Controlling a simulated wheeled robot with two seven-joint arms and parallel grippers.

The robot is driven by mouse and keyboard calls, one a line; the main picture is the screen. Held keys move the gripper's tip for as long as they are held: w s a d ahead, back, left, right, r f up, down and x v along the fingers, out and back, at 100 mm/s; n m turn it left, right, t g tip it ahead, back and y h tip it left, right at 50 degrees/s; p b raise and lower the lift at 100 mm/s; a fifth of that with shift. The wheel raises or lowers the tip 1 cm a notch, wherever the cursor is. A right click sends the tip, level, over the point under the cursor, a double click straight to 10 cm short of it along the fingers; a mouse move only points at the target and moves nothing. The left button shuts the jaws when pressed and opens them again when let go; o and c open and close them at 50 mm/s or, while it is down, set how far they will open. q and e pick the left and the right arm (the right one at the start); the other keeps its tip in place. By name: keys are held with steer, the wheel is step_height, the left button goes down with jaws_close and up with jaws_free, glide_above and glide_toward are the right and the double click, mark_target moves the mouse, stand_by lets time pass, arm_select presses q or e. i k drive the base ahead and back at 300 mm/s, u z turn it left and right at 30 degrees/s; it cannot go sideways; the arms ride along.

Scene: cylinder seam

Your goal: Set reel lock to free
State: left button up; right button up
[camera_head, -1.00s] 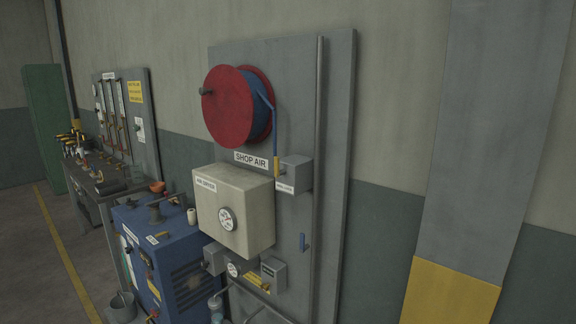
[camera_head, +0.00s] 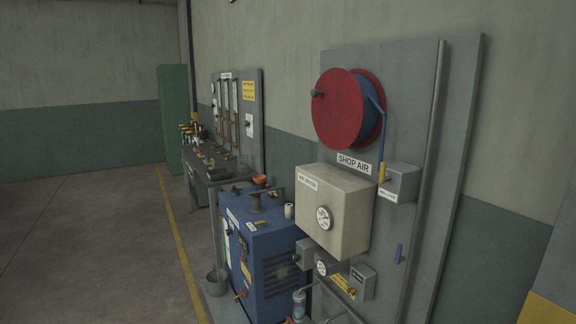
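A red hose reel (camera_head: 340,109) with a blue hose is mounted high on a grey wall panel (camera_head: 450,150). The hose runs down to a yellow end piece (camera_head: 382,172). Beside that end is a small grey box (camera_head: 402,180) with a white label too small to read for certain; it may be the reel lock. Its setting cannot be made out. A blue handle (camera_head: 399,254) sits lower on the panel. Neither of my grippers is in view.
A cream air dryer box (camera_head: 350,215) with a gauge juts out below the reel. A blue machine (camera_head: 265,245) stands on the floor, with a bucket (camera_head: 215,282) beside it. A workbench (camera_head: 205,172) is further back. Open floor lies left of the yellow line (camera_head: 180,245).

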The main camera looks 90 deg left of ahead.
mark_target(383, 179)
steer(key=u, duration=1.7)
